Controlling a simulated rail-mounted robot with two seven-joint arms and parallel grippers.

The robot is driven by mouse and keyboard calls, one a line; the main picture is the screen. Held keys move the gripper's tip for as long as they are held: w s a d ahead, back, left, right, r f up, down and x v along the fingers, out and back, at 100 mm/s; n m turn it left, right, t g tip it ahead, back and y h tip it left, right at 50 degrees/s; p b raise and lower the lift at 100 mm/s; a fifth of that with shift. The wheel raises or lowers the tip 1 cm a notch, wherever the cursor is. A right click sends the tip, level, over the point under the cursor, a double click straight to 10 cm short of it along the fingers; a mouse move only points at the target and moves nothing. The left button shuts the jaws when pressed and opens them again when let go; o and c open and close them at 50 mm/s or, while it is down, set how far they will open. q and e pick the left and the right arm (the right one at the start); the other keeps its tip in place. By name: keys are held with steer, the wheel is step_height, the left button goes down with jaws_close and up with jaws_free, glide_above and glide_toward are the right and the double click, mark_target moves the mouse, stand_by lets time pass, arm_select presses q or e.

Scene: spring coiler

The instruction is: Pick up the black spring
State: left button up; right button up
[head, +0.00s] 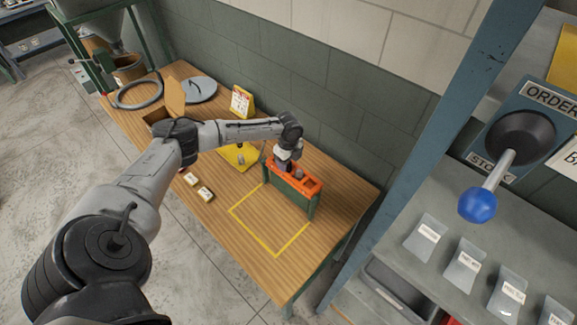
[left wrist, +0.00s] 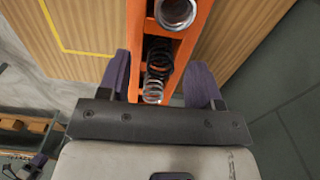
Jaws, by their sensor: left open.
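The black spring (left wrist: 157,52) stands in an orange-topped rack, which shows in the left wrist view (left wrist: 136,35) and in the head view (head: 308,186). A larger silver spring or ring (left wrist: 176,12) is beyond it, and another silver coil (left wrist: 153,92) is on its near side. My left gripper (left wrist: 161,64) is open, with one purple-grey finger on each side of the rack's slot and the black spring between them. I cannot tell whether the fingers touch anything. In the head view the left gripper (head: 284,165) is over the rack's left end, and the black spring cannot be made out.
The rack stands on a wooden table (head: 225,222) near the wall, beside a yellow taped outline (head: 277,254). Small labelled blocks (head: 205,193), a yellow sign (head: 241,102) and a yellow plate (head: 232,158) are nearby. A blue post (head: 432,130) rises to the right.

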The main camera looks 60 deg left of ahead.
arm_select(q)
steer(key=shift+f, duration=0.55)
steer(key=c, duration=1)
steer(key=shift+r, duration=0.15)
